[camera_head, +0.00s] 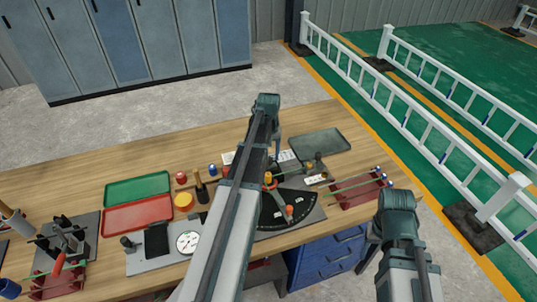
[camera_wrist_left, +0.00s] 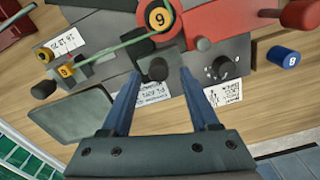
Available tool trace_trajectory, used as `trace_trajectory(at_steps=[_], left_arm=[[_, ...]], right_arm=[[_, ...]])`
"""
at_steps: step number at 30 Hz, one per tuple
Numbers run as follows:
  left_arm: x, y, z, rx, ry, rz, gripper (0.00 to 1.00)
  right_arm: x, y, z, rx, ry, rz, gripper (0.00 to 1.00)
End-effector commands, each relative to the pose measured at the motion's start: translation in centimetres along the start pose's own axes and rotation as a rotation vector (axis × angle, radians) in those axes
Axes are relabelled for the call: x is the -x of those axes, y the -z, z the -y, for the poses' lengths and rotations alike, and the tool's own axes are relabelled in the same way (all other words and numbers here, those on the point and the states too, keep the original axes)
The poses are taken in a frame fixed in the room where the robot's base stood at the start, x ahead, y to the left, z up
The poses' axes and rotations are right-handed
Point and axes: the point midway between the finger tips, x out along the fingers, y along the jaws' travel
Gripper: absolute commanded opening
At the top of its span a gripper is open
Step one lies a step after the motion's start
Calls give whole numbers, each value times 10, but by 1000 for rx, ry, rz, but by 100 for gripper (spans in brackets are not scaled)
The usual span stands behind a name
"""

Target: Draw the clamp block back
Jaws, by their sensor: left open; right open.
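In the left wrist view my left gripper (camera_wrist_left: 165,112) is open, its two blue fingers reaching toward a dark block with a black knob (camera_wrist_left: 156,69), which looks like the clamp block. The knob lies between and just beyond the fingertips; I see no contact. In the head view my left arm hides much of this fixture. My right gripper (camera_head: 369,247) hangs at the bench's front right, its fingers unclear, holding nothing visible.
A black fan-shaped plate (camera_head: 282,209) lies under my left arm. A grey tray (camera_head: 318,142) is behind, and a red rack with rods (camera_head: 357,189) is to the right. Green (camera_head: 138,188) and red (camera_head: 137,215) trays and a dial gauge (camera_head: 187,242) are left. Bare wood lies at the back.

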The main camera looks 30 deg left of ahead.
Motion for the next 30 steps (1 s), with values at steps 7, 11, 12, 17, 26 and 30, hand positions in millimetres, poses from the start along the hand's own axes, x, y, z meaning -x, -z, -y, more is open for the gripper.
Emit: trace_trajectory(at_steps=[7, 11, 12, 17, 26, 30], left_arm=[[16, 0, 0, 0, 0, 1, 62], [32, 0, 0, 0, 0, 1, 62], [37, 0, 0, 0, 0, 1, 62], [62, 0, 0, 0, 0, 0, 62], [108, 0, 0, 0, 0, -1, 62], [126, 0, 0, 0, 0, -1, 62]], right_arm=[[16, -1, -2, 0, 0, 0, 64], [32, -2, -3, 1, 0, 0, 64], [37, -2, -4, 1, 0, 0, 64], [62, -4, -6, 2, 0, 0, 64], [107, -6, -10, -8, 2, 0, 64], [126, -7, -12, -11, 3, 0, 64]])
